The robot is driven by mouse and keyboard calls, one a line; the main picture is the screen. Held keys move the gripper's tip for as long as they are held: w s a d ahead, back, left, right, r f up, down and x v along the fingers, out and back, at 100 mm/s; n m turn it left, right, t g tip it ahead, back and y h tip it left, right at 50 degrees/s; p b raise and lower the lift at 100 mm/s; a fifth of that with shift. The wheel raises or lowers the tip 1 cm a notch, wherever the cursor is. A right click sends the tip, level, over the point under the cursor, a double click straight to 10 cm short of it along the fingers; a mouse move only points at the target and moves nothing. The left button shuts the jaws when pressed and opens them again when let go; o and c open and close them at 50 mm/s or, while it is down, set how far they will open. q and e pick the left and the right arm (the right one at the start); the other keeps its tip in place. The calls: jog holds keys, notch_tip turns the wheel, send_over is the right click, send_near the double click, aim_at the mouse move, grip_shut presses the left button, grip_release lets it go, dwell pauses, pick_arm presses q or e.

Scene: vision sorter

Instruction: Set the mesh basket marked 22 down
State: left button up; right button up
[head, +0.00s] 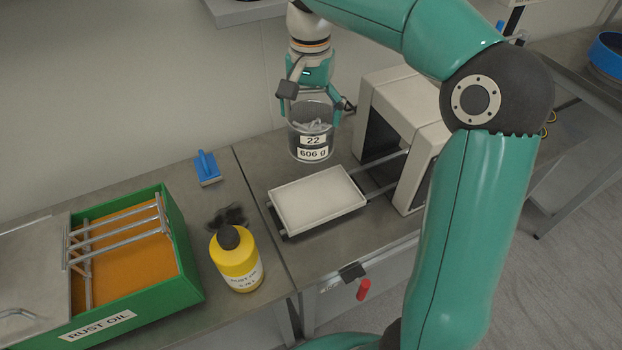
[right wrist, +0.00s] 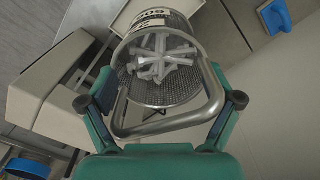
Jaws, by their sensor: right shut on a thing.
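The mesh basket marked 22 (head: 312,146) is a grey cylinder with labels "22" and "606 g" and pale pieces inside. It hangs upright from my right gripper (head: 309,98), which is shut on its handle, behind the white tray in the head view. In the right wrist view the basket (right wrist: 160,88) shows its open top and its metal handle (right wrist: 165,128) between the fingers of my right gripper (right wrist: 165,105). I cannot tell how high its bottom is above the bench. My left gripper is not in view.
The white tray (head: 318,199) sits on rails running into a pale arch-shaped machine (head: 405,110). Left are a yellow bottle (head: 236,262), a blue brush (head: 207,168) and a green tank (head: 185,255) labelled "RUST OIL". Bare bench (head: 262,155) lies left of the basket.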

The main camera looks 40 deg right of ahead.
aim_at(311, 120)
jog(key=shift+s+d+f, duration=0.15)
jog(key=shift+s+f, duration=0.05)
jog(key=shift+f, duration=2.8)
jog(key=shift+s+d+f, duration=0.1)
jog(key=shift+s+f, duration=0.05)
jog(key=shift+f, duration=2.8)
jog(key=shift+s+d+f, duration=0.15)
jog(key=shift+s+f, duration=0.05)
jog(key=shift+f, duration=2.8)
jog(key=o, duration=1.5)
jog(key=shift+f, duration=0.1)
notch_tip(311, 120, up, 12)
jog(key=shift+r, duration=0.1)
